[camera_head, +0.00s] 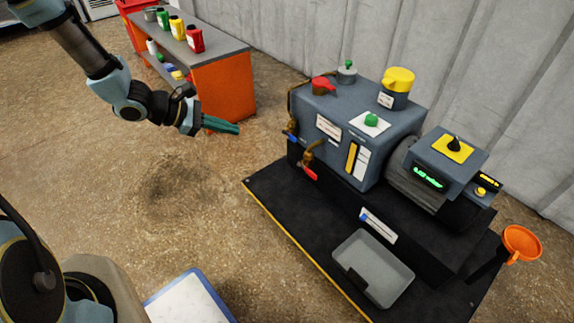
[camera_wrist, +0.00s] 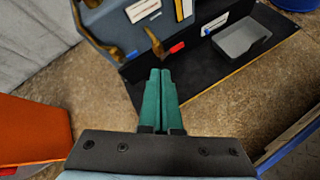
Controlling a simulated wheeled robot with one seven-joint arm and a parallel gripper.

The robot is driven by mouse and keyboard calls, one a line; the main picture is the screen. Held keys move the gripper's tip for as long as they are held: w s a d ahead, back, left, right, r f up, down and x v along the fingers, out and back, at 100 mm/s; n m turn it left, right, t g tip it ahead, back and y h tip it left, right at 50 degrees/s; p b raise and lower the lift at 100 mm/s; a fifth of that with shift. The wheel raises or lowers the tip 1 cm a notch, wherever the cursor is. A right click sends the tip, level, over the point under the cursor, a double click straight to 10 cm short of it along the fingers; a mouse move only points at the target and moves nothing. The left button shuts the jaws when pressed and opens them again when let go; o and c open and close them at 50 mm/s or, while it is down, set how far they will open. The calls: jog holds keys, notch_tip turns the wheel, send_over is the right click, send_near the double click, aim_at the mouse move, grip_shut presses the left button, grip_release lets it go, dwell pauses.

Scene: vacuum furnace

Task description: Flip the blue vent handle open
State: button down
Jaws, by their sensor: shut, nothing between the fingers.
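The blue vent handle (camera_head: 291,137) is on a brass valve at the left end of the grey-blue machine (camera_head: 340,130). It also shows in the wrist view (camera_wrist: 132,56), beyond my fingertips and a little to their left. My gripper (camera_head: 238,129) has green fingers and is left of the machine, clearly apart from the handle. In the wrist view my gripper (camera_wrist: 160,72) is shut with nothing between its fingers. A red handle (camera_head: 310,174) sits on a second brass valve, right of and lower than the blue one.
The machine stands on a black platform (camera_head: 290,230) with a yellow edge and a grey tray (camera_head: 373,268). An orange bench (camera_head: 222,85) with several bottles stands behind my arm. An orange funnel (camera_head: 522,242) is at the right. The floor between bench and platform is clear.

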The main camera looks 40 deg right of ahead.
aim_at(289, 136)
jog(key=w+d+f+n+t+h+b, duration=0.1)
jog(key=d+f+n+b, duration=0.3)
jog(key=f, duration=0.6)
jog(key=d+f+n+t+h+b, duration=0.2)
jog(key=d+f+n+h+b, duration=0.1)
jog(key=d+f+b, duration=0.3)
notch_tip(289, 136, down, 5)
jog(key=shift+w+d+r+n+b, duration=0.15)
jog(key=shift+w+d+n+b, duration=0.35)
jog(key=shift+d, duration=0.5)
jog(key=shift+s+d, duration=0.1)
jog(key=shift+s, duration=0.05)
jog(key=w+f+b+x, duration=0.1)
jog(key=b+x, duration=0.4)
jog(key=x, duration=0.5)
jog(key=shift+s+r+b, duration=0.2)
jog(key=shift+r+b, duration=0.05)
jog(key=shift+r, duration=1)
jog(key=shift+s+r+b, duration=0.2)
jog(key=shift+r+b, duration=0.05)
jog(key=shift+r, duration=0.95)
